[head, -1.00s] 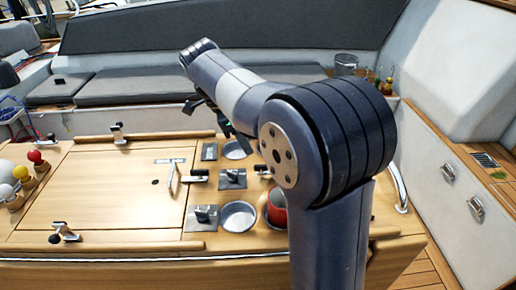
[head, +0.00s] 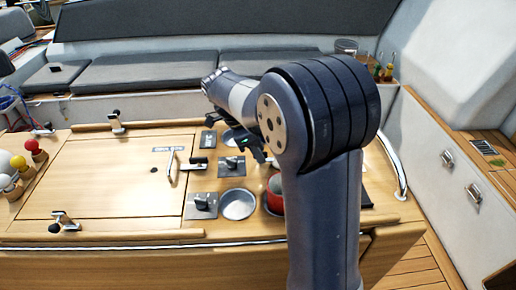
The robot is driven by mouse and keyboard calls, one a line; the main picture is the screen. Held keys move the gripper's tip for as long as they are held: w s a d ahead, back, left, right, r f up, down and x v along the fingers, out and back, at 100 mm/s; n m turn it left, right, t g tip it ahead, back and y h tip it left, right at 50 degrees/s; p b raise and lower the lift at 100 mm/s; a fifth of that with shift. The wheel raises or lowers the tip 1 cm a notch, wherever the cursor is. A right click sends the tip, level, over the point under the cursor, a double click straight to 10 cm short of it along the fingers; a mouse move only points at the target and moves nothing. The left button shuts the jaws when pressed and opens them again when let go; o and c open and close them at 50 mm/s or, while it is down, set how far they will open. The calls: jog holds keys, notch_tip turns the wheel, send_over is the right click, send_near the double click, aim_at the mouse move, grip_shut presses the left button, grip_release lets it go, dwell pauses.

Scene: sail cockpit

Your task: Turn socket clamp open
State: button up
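Several clamps with dark turning handles on square grey plates sit beside round metal sockets on the wooden table. The near clamp (head: 202,204) is left of an empty round socket (head: 238,204). The middle clamp (head: 232,165) is just left of my gripper, and the far clamp (head: 209,141) is beside a socket (head: 238,138) partly covered by my arm. I cannot tell which clamp is meant or whether any is open. My gripper (head: 257,153) hangs above the table's right part, right of the middle clamp. Its fingers are dark and partly hidden by my arm; their opening is unclear.
A red cup (head: 275,196) stands in a socket, partly behind my arm. A hatch lid (head: 110,185) with a metal handle (head: 171,165) fills the table's left part. Coloured balls (head: 32,145) stand at the left edge. A curved steel rail (head: 398,168) borders the right.

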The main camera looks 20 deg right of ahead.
jog(key=shift+c, duration=0.2)
grip_shut()
jog(key=shift+f, duration=0.1)
dwell(0.4)
jog(key=n+t+b, duration=0.1)
jog(key=n+b, duration=0.1)
jog(key=n, duration=0.1)
jog(key=n+t+b, duration=0.1)
jog(key=n, duration=0.3)
jog(key=shift+s+t+y+b, duration=0.2)
jog(key=shift+t+y+b, duration=0.1)
jog(key=shift+t+b, duration=0.1)
jog(key=n+t, duration=0.1)
jog(key=n, duration=0.3)
jog(key=shift+d+y+b, duration=0.15)
jog(key=shift+y+b, duration=0.15)
jog(key=shift+b, duration=0.05)
jog(key=shift+s+n+t+y, duration=0.1)
jog(key=shift+n+t+y, duration=0.5)
jog(key=shift+n, duration=1.3)
